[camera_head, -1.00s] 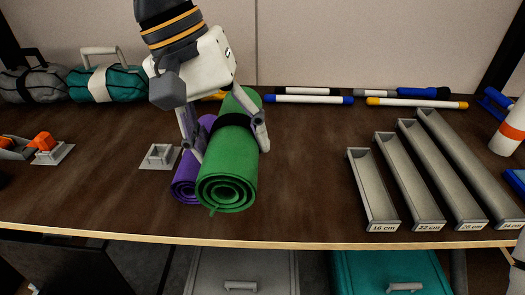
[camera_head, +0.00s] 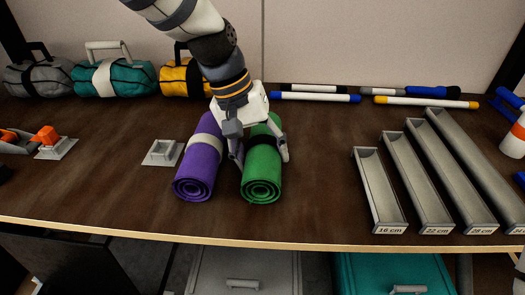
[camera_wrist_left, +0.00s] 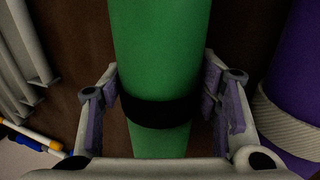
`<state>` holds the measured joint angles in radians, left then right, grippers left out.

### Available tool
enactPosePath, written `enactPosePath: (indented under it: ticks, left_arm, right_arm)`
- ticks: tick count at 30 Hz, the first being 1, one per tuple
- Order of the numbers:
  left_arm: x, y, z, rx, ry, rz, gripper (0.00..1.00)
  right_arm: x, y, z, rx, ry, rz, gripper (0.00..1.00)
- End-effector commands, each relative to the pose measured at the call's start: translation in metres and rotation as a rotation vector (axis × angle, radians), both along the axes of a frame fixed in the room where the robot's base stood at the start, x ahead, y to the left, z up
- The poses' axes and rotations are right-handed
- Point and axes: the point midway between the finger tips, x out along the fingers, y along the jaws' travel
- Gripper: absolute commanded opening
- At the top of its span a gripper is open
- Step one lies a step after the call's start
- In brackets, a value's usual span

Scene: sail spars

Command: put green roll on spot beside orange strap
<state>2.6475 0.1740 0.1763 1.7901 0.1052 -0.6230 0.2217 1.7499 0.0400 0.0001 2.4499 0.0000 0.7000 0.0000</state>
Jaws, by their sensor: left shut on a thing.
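The green roll (camera_head: 263,178) has a black band around its middle and lies lengthwise toward me on the table, or very close above it; I cannot tell which. My left gripper (camera_head: 262,150) is shut on it from above, with one finger on each side near the band. The left wrist view shows the green roll (camera_wrist_left: 162,45) between the fingers (camera_wrist_left: 162,108).
A purple roll (camera_head: 196,175) with a pale band lies just left of the green roll. An empty grey bracket (camera_head: 163,152) stands left of it. Labelled grey trays (camera_head: 378,190) stand at the right, bags (camera_head: 112,80) at the back left. The table between green roll and trays is clear.

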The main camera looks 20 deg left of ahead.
Motion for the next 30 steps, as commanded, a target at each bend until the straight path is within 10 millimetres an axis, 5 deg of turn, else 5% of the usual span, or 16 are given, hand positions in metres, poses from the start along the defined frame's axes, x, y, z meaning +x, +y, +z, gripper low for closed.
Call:
enactPosePath:
  ticks: [6,7,9,20,30]
  left_arm:
    - [0.0,0.0,0.0,-0.001,-0.004,0.0,0.17]
    - [0.0,0.0,-0.001,0.0,-0.003,0.001,0.59]
    - [0.0,0.0,-0.001,0.0,-0.002,0.001,0.74]
    - [0.0,0.0,0.003,0.0,-0.003,0.0,0.76]
    - [-0.006,0.025,0.083,-0.001,-0.01,0.002,0.76]
  right_arm:
    - [0.001,0.0,0.001,0.0,-0.005,0.0,0.4]
    - [0.001,0.0,0.001,0.0,-0.005,0.0,0.4]
    - [0.001,0.0,0.001,0.0,-0.004,0.0,0.4]
    - [0.001,0.0,0.001,0.0,-0.003,0.0,0.4]
    - [0.009,0.0,0.008,0.0,-0.033,0.0,0.4]
